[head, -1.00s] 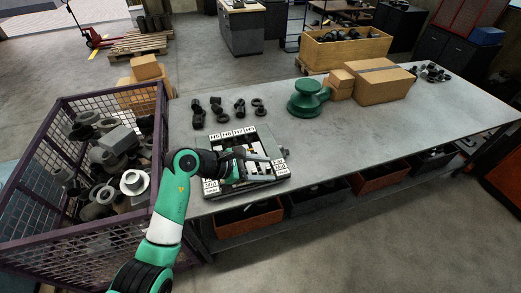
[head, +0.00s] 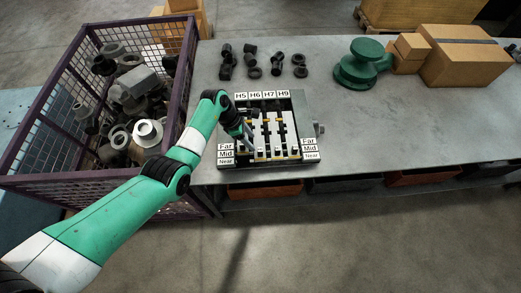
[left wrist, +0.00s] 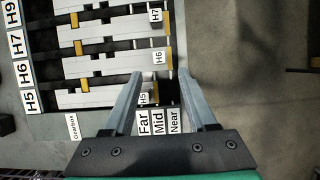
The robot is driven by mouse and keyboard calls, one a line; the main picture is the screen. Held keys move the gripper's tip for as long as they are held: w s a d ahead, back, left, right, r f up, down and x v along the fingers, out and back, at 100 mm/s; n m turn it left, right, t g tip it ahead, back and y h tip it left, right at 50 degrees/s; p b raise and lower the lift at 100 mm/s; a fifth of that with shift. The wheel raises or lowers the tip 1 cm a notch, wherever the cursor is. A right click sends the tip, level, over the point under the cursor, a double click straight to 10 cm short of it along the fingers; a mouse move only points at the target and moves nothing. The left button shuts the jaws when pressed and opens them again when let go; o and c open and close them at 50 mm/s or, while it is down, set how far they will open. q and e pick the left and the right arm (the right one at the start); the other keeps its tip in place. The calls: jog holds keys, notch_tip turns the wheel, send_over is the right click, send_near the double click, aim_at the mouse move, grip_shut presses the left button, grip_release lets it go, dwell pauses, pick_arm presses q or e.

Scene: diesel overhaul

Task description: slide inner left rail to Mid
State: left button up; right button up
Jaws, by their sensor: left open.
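The gearbox fixture (head: 312,157) sits on the bench with light parallel rails tagged H5, H6, H7 and H9. Far, Mid and Near labels stand on both sides of it. In the left wrist view the H6 rail (left wrist: 110,66) is the second from the bottom, its tag end just beyond my fingertips. My left gripper (head: 247,138) is over the fixture's left side. In the wrist view (left wrist: 159,74) it is open, with nothing gripped. Contact cannot be judged. My right gripper is not in view.
A purple mesh crate (head: 188,75) of metal parts stands left of the bench (head: 390,130). Several dark fittings (head: 250,60) lie behind the fixture. A green round part (head: 360,68) and cardboard boxes (head: 460,60) stand further right. The bench right of the fixture is clear.

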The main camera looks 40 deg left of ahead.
aim_at(260, 149)
pick_arm(q)
jog(key=b+x, duration=0.5)
jog(key=x, duration=0.3)
jog(key=shift+f, duration=0.15)
jog(key=shift+w+d+f+b, duration=0.15)
jog(key=shift+w+f+b, duration=0.1)
jog(key=shift+f+b, duration=0.2)
grip_shut()
dwell(0.6)
